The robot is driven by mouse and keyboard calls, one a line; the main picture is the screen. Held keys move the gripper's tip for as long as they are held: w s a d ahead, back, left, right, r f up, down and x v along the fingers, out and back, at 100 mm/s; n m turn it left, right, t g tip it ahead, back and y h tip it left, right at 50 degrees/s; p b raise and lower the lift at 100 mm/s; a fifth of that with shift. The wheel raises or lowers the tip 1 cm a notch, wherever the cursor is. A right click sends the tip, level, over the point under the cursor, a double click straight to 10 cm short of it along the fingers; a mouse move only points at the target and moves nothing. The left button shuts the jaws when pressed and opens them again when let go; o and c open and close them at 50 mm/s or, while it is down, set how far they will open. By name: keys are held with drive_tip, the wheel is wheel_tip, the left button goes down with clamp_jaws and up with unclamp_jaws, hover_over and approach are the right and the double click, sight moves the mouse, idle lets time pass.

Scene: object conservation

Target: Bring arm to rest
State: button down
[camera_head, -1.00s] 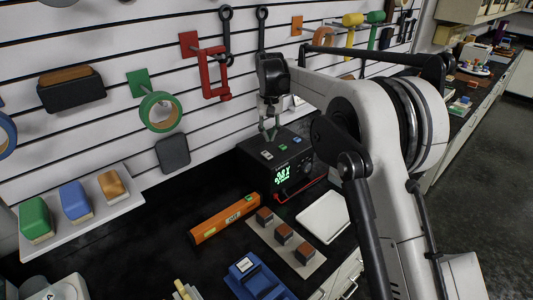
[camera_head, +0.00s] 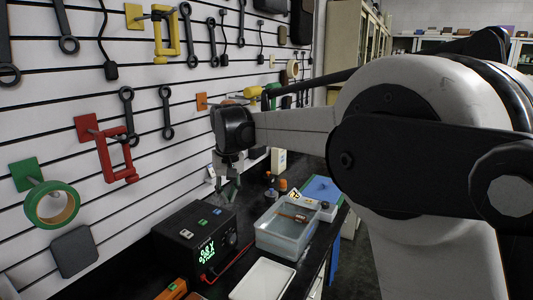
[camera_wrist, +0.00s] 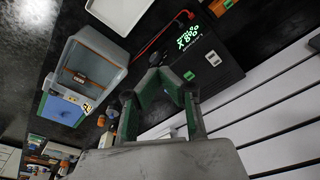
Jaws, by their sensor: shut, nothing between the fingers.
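My gripper (camera_head: 228,190) hangs from the end of my arm, in front of the slatted wall and above the bench. It is shut and empty; in the wrist view its green-edged fingers (camera_wrist: 160,82) come together at the tips. The black power unit (camera_head: 203,243) with a lit green display stands on the bench below and left of it, apart from the fingers. It also shows at the upper right of the wrist view (camera_wrist: 207,58). A clear bin (camera_head: 287,228) stands right of the unit.
Tools hang on the slatted wall: a red clamp (camera_head: 115,155), a yellow clamp (camera_head: 166,35), a green tape roll (camera_head: 52,205) and several wrenches. A white tray (camera_head: 262,280) lies at the front. A blue panel (camera_head: 322,189) lies behind the bin.

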drive_tip(key=s+d+r+m+t+b, duration=0.1)
drive_tip(key=s+d+m+t+b, duration=0.2)
drive_tip(key=s+d, duration=1.5)
drive_tip(key=s+d+f+m+t+b, duration=0.1)
drive_tip(key=s+d+f+b, duration=0.4)
drive_tip(key=s+d+f, duration=0.8)
drive_tip(key=s+t, duration=0.1)
drive_tip(key=s, duration=0.3)
drive_tip(key=shift+d+f+m+t+h, duration=0.2)
drive_tip(key=shift+m+t+h, duration=0.1)
drive_tip(key=shift+h, duration=0.1)
drive_tip(key=c, duration=2.4)
unclamp_jaws()
